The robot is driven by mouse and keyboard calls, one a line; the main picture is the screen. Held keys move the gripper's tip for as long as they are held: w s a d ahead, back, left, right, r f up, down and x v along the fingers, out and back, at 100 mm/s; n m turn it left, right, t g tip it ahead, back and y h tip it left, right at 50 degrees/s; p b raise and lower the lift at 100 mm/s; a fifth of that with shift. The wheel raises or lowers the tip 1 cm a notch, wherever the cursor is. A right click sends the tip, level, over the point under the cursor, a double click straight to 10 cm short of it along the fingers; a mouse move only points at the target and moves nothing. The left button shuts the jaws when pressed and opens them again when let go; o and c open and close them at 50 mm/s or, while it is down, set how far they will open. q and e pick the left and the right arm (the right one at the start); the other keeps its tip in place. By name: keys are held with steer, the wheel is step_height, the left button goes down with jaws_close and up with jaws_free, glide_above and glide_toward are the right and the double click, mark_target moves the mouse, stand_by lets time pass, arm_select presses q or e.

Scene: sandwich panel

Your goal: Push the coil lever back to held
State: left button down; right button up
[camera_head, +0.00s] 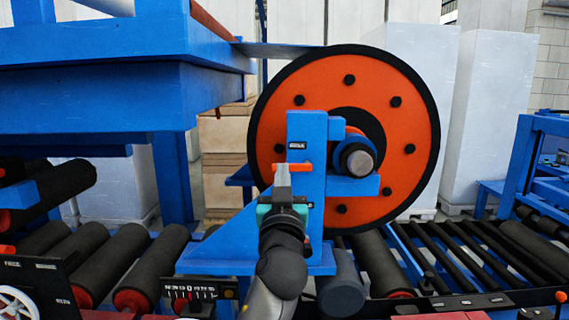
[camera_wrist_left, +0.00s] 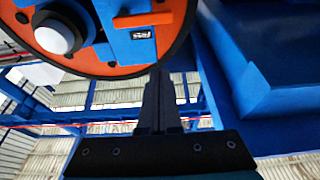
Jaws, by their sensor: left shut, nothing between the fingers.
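The large orange coil disc (camera_head: 275,110) with a black rim stands upright behind a blue bracket (camera_head: 305,130). A short orange lever (camera_head: 301,167) lies about level across the bracket, below a small black label; I take it for the coil lever. It also shows in the left wrist view as an orange bar (camera_wrist_left: 147,19). My left gripper (camera_head: 282,170) is shut and empty, pointing up in front of the bracket. Its fingers cover part of the lever in the head view. In the left wrist view the fingertips (camera_wrist_left: 158,72) are below the bar; I cannot tell whether they touch it.
A blue frame (camera_head: 90,95) overhangs at the upper left, close to the disc. Black rollers (camera_head: 120,260) run along the lower left, and a roller conveyor (camera_head: 460,250) lies at right. A metal shaft end (camera_head: 358,161) sticks out of the disc's hub.

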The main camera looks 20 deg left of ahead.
arm_select(q)
steer(key=shift+w, duration=0.15)
step_height(320, 180, up, 3)
steer(key=p, duration=0.3)
glide_above(292, 166)
steer(key=s+a, duration=0.1)
steer(key=s, duration=0.2)
steer(key=shift+w+a+f+b, duration=0.15)
steer(key=shift+w+f+b, duration=0.05)
steer(key=shift+f, duration=0.75)
steer(key=shift+w+a+f+b, duration=0.1)
steer(key=shift+w+f+b, duration=0.05)
steer(key=shift+f, duration=0.8)
